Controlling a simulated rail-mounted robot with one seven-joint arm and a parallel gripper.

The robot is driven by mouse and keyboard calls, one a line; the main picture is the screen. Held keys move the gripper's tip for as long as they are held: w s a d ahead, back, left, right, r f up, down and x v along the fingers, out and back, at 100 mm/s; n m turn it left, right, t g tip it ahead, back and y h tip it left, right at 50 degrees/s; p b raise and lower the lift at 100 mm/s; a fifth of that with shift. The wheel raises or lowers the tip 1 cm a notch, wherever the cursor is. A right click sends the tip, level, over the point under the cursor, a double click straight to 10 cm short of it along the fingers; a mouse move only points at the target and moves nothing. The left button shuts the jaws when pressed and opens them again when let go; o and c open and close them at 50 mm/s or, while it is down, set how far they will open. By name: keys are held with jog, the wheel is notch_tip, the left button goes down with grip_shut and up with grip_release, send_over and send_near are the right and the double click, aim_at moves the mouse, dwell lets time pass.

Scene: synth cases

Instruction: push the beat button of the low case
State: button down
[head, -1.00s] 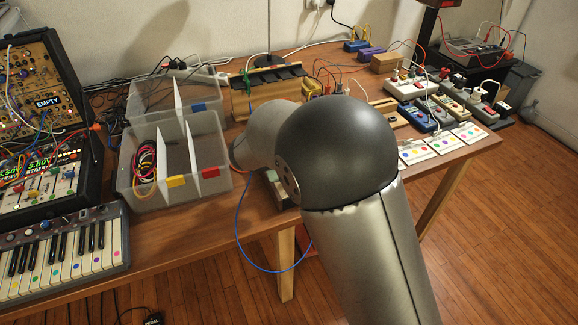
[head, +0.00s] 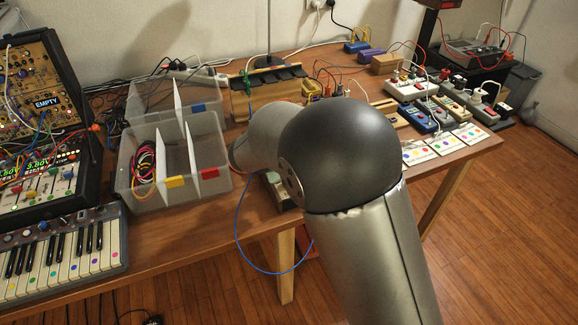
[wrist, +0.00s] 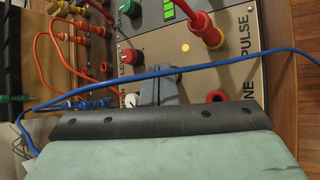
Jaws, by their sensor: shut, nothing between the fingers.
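In the wrist view my gripper (wrist: 158,88) is shut and empty, its grey fingertips close over a pale panel (wrist: 235,78) lettered "PULSE". A round yellow button (wrist: 185,47) sits on this panel, beyond and right of the fingertips. A red knob (wrist: 131,57) is to their left and a red socket (wrist: 216,97) to their right. I see no "beat" label, so I cannot tell which control is the beat button. In the head view my arm hides the gripper; a small case (head: 277,188) shows partly beside it at the table's front edge.
A blue cable (wrist: 215,65) crosses the panel close to the fingertips. A red plug (wrist: 205,28) stands up near the yellow button. Orange cables (wrist: 62,40) lie at the left. In the head view a clear divided bin (head: 130,192) stands left of my arm.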

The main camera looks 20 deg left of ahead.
jog(key=shift+r, duration=0.25)
notch_tip(320, 180, up, 6)
jog(key=p, duration=0.4)
dwell(0.3)
jog(key=s+d+r+m+g, duration=0.15)
jog(key=d+m, duration=0.25)
jog(key=d, duration=0.4)
jog(key=s+d+r+m+g+h, duration=0.1)
jog(key=s+d+m+g, duration=0.15)
jog(key=d, duration=0.55)
jog(key=s+d+r+m+g, duration=0.1)
jog(key=s+d+m, duration=0.2)
jog(key=d+m, duration=0.35)
jog(key=s+d+m+g+y, duration=0.1)
jog(key=s+d+m, duration=0.4)
jog(key=s, duration=0.5)
jog(key=s+d+m+g+y, duration=0.2)
jog(key=s+d+m, duration=0.3)
jog(key=s, duration=0.5)
jog(key=shift+s+d+f+m+g+y, duration=0.2)
jog(key=shift+d+f+m+g+y, duration=0.1)
jog(key=shift+d+f+m, duration=0.1)
